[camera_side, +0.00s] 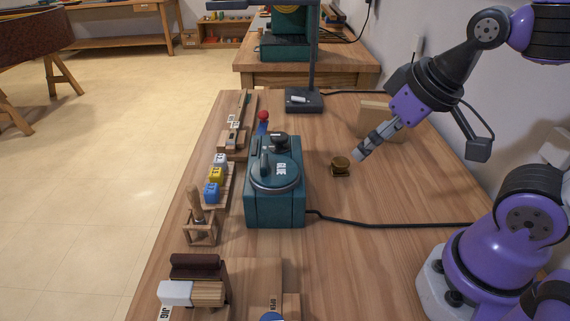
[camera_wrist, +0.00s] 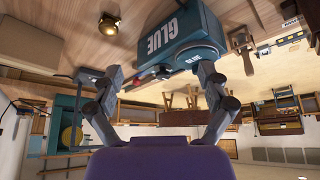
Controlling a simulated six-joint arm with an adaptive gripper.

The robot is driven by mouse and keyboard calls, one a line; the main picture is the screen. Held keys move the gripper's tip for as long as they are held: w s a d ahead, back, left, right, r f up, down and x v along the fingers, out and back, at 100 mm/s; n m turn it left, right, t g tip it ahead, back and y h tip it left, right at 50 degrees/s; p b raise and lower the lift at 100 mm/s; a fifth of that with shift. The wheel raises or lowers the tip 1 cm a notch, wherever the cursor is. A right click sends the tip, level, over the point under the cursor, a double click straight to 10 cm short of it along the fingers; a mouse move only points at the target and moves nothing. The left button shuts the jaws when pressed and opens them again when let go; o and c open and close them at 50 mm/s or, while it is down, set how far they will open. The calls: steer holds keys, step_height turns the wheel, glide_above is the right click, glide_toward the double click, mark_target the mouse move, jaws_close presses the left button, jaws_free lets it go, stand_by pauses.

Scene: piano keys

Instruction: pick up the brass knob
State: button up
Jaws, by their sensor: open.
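The brass knob (camera_side: 340,166) is a small, dark golden, rounded piece standing on the wooden bench, right of the teal glue pot. In the wrist view the knob (camera_wrist: 109,22) is near the top, left of the middle and beyond the fingertips. My gripper (camera_side: 361,153) is just above and right of the knob in the side view, slanting down to the left. In the wrist view my gripper (camera_wrist: 160,72) has its two fingers wide apart, with nothing held between them. The knob is apart from both fingers.
The teal glue pot (camera_side: 274,205) stands left of the knob, with a black cable (camera_side: 390,222) across the bench. A wooden block (camera_side: 375,115) stands behind my gripper. A lamp base (camera_side: 304,100) is at the back. The bench (camera_side: 350,265) in front of the cable is clear.

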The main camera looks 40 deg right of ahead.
steer(key=g, duration=0.1)
glide_toward(344, 162)
steer(key=f, duration=0.3)
steer(key=shift+w+f+n, duration=0.3)
steer(key=shift+w, duration=0.1)
steer(key=shift+w+x, duration=0.15)
steer(key=shift+x, duration=1.4)
steer(key=shift+w+x, duration=0.15)
steer(key=shift+x, duration=1.4)
steer(key=shift+r, duration=0.15)
steer(key=c, duration=1.4)
